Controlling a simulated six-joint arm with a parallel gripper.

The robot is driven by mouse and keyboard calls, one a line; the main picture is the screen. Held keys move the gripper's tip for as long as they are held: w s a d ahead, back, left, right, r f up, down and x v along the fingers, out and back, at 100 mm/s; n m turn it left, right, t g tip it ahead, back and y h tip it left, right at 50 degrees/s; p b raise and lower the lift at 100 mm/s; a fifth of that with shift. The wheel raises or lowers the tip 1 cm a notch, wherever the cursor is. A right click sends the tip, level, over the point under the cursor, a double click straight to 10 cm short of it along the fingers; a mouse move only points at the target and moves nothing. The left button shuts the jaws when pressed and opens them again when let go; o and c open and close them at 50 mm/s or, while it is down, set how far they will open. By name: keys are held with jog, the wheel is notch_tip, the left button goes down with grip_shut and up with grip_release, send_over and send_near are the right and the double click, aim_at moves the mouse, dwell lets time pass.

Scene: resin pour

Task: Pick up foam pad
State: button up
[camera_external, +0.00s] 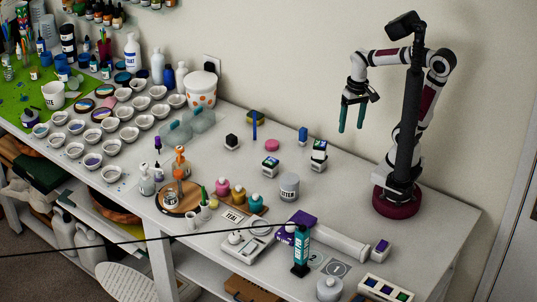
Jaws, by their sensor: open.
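No item is plainly marked as the foam pad, and I cannot tell which one it is. A small flat pink round piece (272,145) lies on the white table, left of and below my gripper in the picture.
Small blocks (318,150), a grey labelled jar (289,187) and a blue block (303,134) stand around the middle. A dark teal-labelled tube (301,250) stands at the front. Several white cups crowd the left. The table between the blocks and my base is clear.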

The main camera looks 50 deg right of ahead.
jog(key=w+n+t+h, duration=0.1)
jog(key=w+t, duration=0.1)
jog(key=w, duration=1.6)
jog(key=n+t, duration=0.2)
send_near(234, 138)
jog(key=shift+h, duration=0.4)
jog(key=x, duration=1)
jog(key=shift+a+f, duration=0.1)
jog(key=shift+a, duration=0.15)
grip_shut()
